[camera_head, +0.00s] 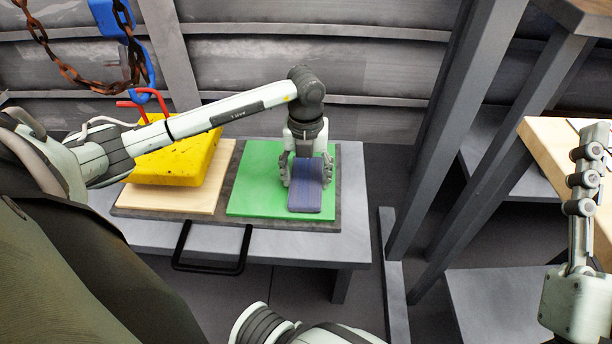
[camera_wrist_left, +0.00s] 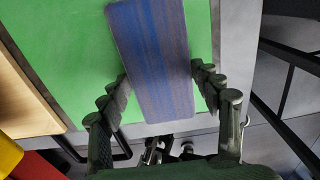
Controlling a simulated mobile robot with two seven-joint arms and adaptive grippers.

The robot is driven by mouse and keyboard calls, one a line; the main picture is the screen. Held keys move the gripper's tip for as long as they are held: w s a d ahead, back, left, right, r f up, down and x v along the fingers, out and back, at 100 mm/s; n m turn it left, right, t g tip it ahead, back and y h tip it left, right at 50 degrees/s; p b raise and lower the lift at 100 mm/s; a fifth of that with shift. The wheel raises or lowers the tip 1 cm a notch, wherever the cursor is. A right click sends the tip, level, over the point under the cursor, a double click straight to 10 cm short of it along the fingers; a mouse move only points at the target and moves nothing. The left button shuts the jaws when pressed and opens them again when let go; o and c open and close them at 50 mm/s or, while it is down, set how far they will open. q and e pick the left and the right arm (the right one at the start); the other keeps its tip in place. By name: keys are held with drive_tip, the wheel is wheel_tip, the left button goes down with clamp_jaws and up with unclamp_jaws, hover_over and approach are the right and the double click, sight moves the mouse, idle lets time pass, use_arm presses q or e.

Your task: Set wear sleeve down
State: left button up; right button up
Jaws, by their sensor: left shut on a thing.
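The wear sleeve (camera_head: 306,192) is a blue-purple striped block at the green mat (camera_head: 255,190) on the low grey bench. My left gripper (camera_head: 307,174) points down over the mat with a finger on either side of the sleeve, shut on it. In the left wrist view the sleeve (camera_wrist_left: 152,55) lies between the two fingers against the green surface. I cannot tell whether its underside touches the mat. My right gripper (camera_head: 586,172) is at the right edge, away from the sleeve; its jaw opening is unclear.
A yellow block (camera_head: 178,152) with a red handle sits on a wooden board (camera_head: 165,201) left of the mat. A rusty chain and blue hook (camera_head: 147,75) hang above it. A black handle (camera_head: 212,268) projects at the bench front. Grey posts and a wooden table (camera_head: 545,150) stand right.

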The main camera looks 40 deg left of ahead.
sight(306, 181)
use_arm(q)
drive_tip(key=shift+f, duration=0.15)
drive_tip(key=o, duration=1.2)
use_arm(e)
drive_tip(key=shift+d+r, duration=0.1)
drive_tip(key=shift+r, duration=0.05)
use_arm(q)
drive_tip(key=shift+r, duration=0.3)
drive_tip(key=shift+r+p, duration=1)
drive_tip(key=shift+r, duration=4.9)
use_arm(e)
drive_tip(key=shift+w+a+f+g+h, duration=0.2)
drive_tip(key=shift+w+f+g, duration=0.1)
drive_tip(key=shift+f+g, duration=0.4)
drive_tip(key=shift+w+a+f+g+h, duration=0.2)
drive_tip(key=shift+f+g, duration=0.25)
drive_tip(key=shift+f, duration=0.5)
drive_tip(key=shift+w+a+f+g, duration=0.15)
drive_tip(key=shift+w+f+g, duration=0.2)
drive_tip(key=shift+f+g, duration=0.35)
